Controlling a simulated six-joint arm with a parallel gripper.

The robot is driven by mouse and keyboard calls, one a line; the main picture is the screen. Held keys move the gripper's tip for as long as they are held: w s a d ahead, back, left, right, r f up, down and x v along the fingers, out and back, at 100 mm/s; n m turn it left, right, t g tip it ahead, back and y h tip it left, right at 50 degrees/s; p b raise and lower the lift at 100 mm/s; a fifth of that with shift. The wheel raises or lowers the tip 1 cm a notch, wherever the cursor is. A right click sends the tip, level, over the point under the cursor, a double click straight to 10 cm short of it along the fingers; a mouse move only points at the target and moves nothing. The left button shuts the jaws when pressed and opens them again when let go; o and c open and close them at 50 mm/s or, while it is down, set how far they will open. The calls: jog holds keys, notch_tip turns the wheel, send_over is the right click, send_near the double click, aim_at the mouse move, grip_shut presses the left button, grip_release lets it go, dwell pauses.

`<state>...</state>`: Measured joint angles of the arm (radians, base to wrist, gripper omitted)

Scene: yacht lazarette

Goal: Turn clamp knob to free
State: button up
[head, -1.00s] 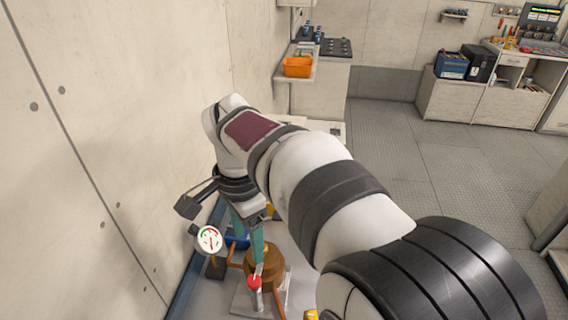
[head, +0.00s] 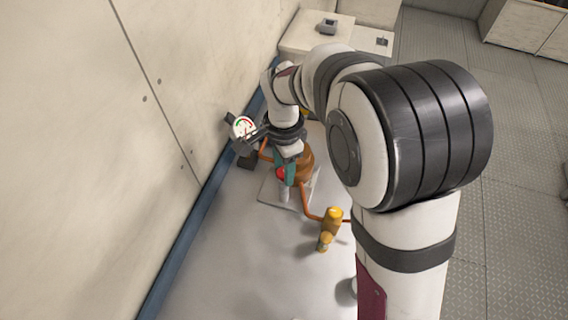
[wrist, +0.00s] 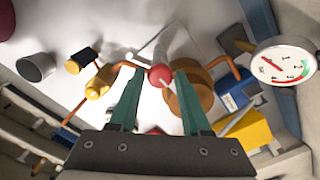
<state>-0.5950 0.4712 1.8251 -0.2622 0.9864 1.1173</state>
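A round red knob (head: 281,174) sits at the top of a pale post (head: 284,194) on a light plate, beside a copper-brown cylinder (head: 305,163). I take the red knob to be the clamp knob; no label is readable. In the wrist view the red knob (wrist: 160,76) appears between the two green fingertips of my gripper (wrist: 158,71), with a visible gap on both sides. The fingers are apart and hold nothing. In the head view my gripper (head: 284,170) points down at the knob, and my arm hides part of the surroundings. Contact with the knob cannot be told.
A round gauge (head: 243,126) stands by the wall at left; its dial (wrist: 285,60) shows in the wrist view. An orange pipe leads to a brass-yellow valve (head: 333,216). A blue item (wrist: 236,90) and yellow block (wrist: 245,131) stand nearby. The front bench (head: 220,270) is clear.

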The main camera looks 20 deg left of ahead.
grip_shut()
jog(key=shift+n, duration=0.3)
jog(key=n, duration=0.8)
jog(key=shift+n, duration=0.3)
jog(key=n, duration=0.8)
jog(key=shift+n, duration=0.5)
